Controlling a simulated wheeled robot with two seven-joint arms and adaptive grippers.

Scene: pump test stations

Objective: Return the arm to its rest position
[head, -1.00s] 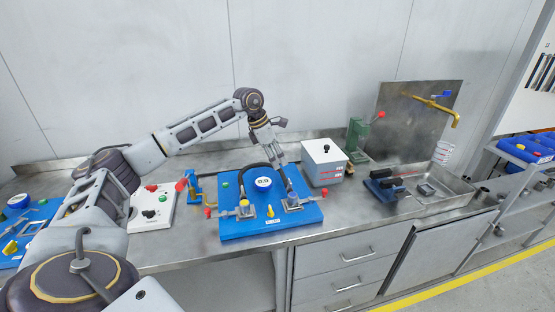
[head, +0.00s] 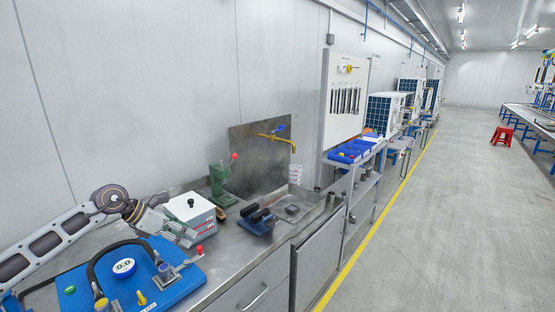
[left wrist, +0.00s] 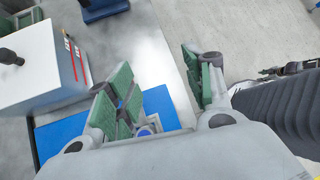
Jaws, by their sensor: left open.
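My left arm (head: 60,235) comes in from the left in the head view, reaching over the bench. Its gripper (head: 178,232) is open and hangs beside the grey-white box, near the far right edge of the blue test board (head: 190,285). In the left wrist view the green finger pads (left wrist: 160,88) stand apart with nothing seen between them. Part of the blue board (left wrist: 62,138) shows beneath them. The board carries a round gauge reading 0.0 (head: 123,267) and an arched black hose (head: 98,262). My right gripper is not in view.
The white box with a black knob (head: 192,213) stands close by the left gripper. Further right are a green press (head: 218,185), a blue fixture (head: 258,222) and a sink (head: 306,208) with a yellow tap.

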